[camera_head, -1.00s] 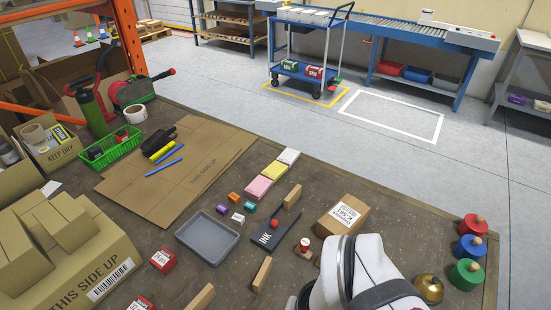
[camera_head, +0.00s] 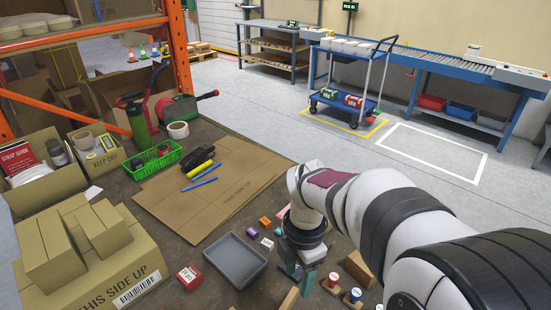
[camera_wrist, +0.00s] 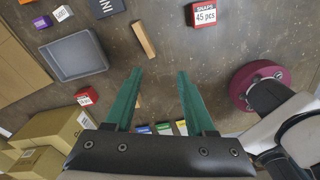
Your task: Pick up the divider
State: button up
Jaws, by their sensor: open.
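No label marks a divider; plain wooden slats are the likely pieces. One slat (camera_wrist: 144,40) lies on the table to the right of the grey tray (camera_wrist: 100,62) in the wrist view, and shows at the bottom edge of the head view (camera_head: 289,300). Another light wooden piece (camera_wrist: 138,101) is partly hidden beside my left finger. My gripper (camera_wrist: 160,71) is open, its green fingers apart with nothing held between them. In the head view my gripper (camera_head: 300,275) points down to the right of the tray, above the first slat. Its height is hard to tell.
A red box (camera_wrist: 87,97) and cardboard boxes (camera_wrist: 57,126) lie lower left in the wrist view. A "SNAPS" box (camera_wrist: 204,13) and a dark red roll (camera_wrist: 258,85) are to the right. Stamps (camera_head: 333,280) stand right of my gripper in the head view.

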aim_at(288, 301)
jog(key=w+f+n, duration=0.1)
jog(key=f+n, duration=0.1)
jog(key=f, duration=0.4)
jog(key=w+f+n, duration=0.1)
jog(key=f+n, duration=0.1)
jog(key=f, duration=0.4)
jog(key=w+a+f+n, duration=0.1)
jog(key=f+n, duration=0.1)
jog(key=f, duration=0.4)
jog(key=shift+w+a+f, duration=0.1)
jog(key=shift+w+f, duration=0.05)
jog(key=shift+w, duration=0.15)
grip_shut()
